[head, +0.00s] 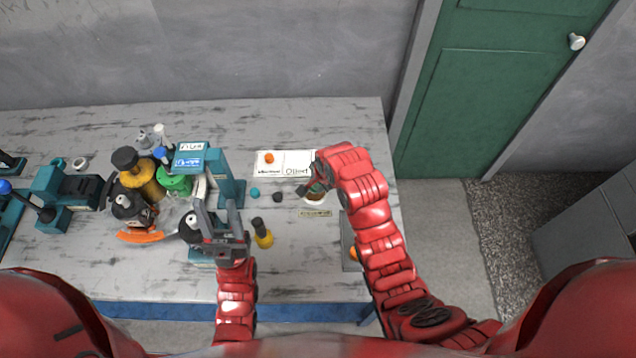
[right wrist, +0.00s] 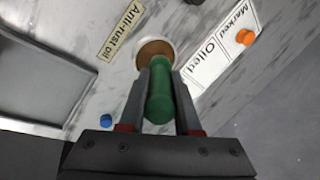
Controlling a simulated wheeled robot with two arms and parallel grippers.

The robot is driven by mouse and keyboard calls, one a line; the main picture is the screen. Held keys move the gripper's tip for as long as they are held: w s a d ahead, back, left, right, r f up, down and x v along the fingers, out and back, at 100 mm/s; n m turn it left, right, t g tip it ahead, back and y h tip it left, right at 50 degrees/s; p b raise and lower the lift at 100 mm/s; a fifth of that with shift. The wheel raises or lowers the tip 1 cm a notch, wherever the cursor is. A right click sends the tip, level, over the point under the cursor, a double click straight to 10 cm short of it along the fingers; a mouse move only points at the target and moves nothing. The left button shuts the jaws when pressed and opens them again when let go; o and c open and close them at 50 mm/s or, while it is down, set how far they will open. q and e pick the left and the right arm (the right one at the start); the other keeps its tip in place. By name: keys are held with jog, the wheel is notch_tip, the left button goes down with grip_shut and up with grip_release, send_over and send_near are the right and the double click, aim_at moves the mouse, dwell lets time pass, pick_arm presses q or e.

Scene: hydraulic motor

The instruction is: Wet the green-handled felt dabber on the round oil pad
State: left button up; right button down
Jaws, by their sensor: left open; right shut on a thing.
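The green-handled felt dabber (right wrist: 159,95) is clamped between the fingers of my right gripper (right wrist: 160,75) in the right wrist view. In the head view my right gripper (head: 311,187) is over the round oil pad (head: 315,200), largely hidden by the arm. The brown, pale-rimmed pad also shows in the right wrist view (right wrist: 154,45), just beyond the handle. The dabber's felt end is hidden, so I cannot tell whether it touches the pad. My left gripper (head: 218,212) is open and empty, above the table's front left of centre.
An "Anti-rust oil" label (right wrist: 120,30) lies beside the pad. A white card (head: 285,163) bears an orange piece (head: 269,158). A yellow-and-black bottle (head: 262,234) stands near my left gripper. A crowded turntable and teal machines fill the left. A grey tray (head: 348,245) is by my right arm.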

jog(key=shift+r+p, duration=0.8)
jog(key=shift+r, duration=2.35)
